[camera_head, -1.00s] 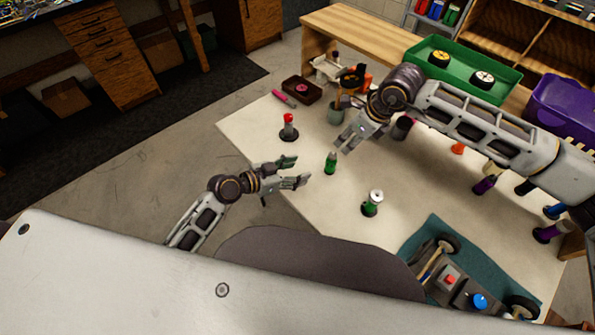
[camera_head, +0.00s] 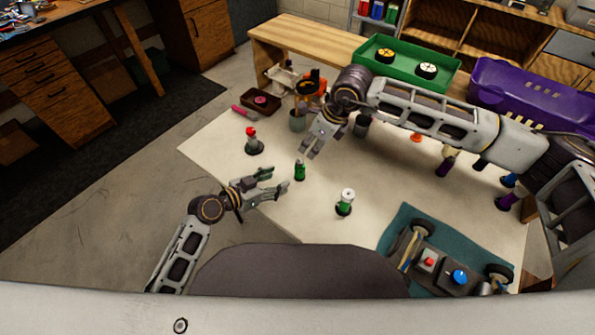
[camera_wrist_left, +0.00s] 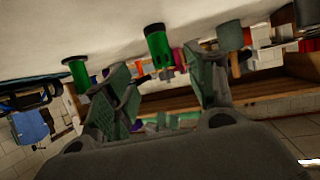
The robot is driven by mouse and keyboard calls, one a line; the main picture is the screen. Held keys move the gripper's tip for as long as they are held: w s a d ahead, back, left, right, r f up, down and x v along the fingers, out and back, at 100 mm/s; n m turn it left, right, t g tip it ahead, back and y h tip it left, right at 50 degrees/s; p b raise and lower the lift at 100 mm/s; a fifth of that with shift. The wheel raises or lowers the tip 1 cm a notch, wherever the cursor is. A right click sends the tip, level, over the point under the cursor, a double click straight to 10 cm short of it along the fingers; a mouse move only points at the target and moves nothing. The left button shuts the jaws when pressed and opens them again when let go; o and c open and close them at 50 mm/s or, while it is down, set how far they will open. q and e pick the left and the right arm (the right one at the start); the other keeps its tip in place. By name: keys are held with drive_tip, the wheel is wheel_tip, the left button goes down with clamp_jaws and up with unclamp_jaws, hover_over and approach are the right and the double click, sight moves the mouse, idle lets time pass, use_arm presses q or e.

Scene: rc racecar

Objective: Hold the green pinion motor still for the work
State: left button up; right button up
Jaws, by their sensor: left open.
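A small green cylinder (camera_head: 300,170) stands upright on the pale table in the head view. Another green cylinder with a white top (camera_head: 345,203) stands to its right. I cannot tell for sure which is the pinion motor. My left gripper (camera_head: 277,180) is open and empty, just left of the nearer green cylinder and not touching it. In the left wrist view, its spread fingers (camera_wrist_left: 165,88) frame one green cylinder (camera_wrist_left: 158,45); the other (camera_wrist_left: 76,72) is further left. My right gripper (camera_head: 312,152) is above the table behind the cylinder, its fingers apart and empty.
A red-topped item (camera_head: 252,142) stands at the table's left. A toy car chassis (camera_head: 440,270) lies on a teal mat (camera_head: 400,222) at right. A green tray (camera_head: 375,75) with wheels and a purple case (camera_head: 520,95) are at the back. The table between the cylinders is clear.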

sight(296, 172)
use_arm(q)
drive_tip(key=shift+x, duration=5.65)
